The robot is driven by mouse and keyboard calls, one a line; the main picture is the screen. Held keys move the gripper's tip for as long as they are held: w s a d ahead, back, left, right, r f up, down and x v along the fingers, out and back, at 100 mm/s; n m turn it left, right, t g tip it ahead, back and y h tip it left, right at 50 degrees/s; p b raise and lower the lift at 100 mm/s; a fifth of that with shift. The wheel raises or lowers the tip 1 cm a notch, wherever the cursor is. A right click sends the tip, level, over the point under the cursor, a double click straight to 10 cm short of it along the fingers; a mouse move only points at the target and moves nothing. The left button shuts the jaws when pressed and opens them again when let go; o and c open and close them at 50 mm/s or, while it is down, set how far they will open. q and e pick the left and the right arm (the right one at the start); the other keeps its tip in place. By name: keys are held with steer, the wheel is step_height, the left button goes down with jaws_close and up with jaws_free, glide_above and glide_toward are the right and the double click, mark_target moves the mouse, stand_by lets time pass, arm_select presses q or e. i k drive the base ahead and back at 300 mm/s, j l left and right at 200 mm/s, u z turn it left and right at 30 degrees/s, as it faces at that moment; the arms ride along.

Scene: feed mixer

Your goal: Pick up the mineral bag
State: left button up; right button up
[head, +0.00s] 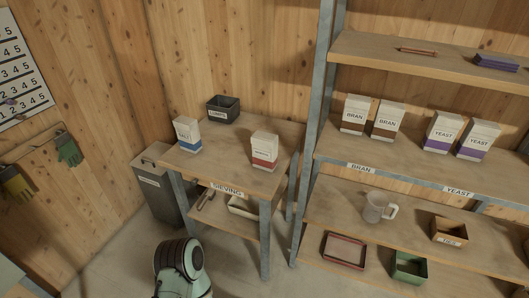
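A white bag with a red band (264,151) stands upright on the right part of the small wooden table (228,177). Its small label is hard to read but looks like the mineral label. A white and blue bag marked SALT (187,134) stands at the left of the same table, apart from it. One of my arm links shows at the bottom edge, in front of the table. Neither gripper is in view.
A dark box (223,109) sits at the table's back. A metal bin (155,185) stands left of the table. A grey shelf post (309,150) rises close to its right. The shelves hold bran bags (388,119), yeast bags (443,131) and a jug (376,207). The table's middle is clear.

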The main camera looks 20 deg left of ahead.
mark_target(264, 144)
steer(key=j+u, duration=0.1)
steer(key=j, duration=0.3)
steer(key=i+j+u, duration=0.1)
steer(key=j, duration=0.3)
steer(key=i+j+u, duration=0.1)
steer(key=j, duration=0.35)
steer(key=i, duration=0.05)
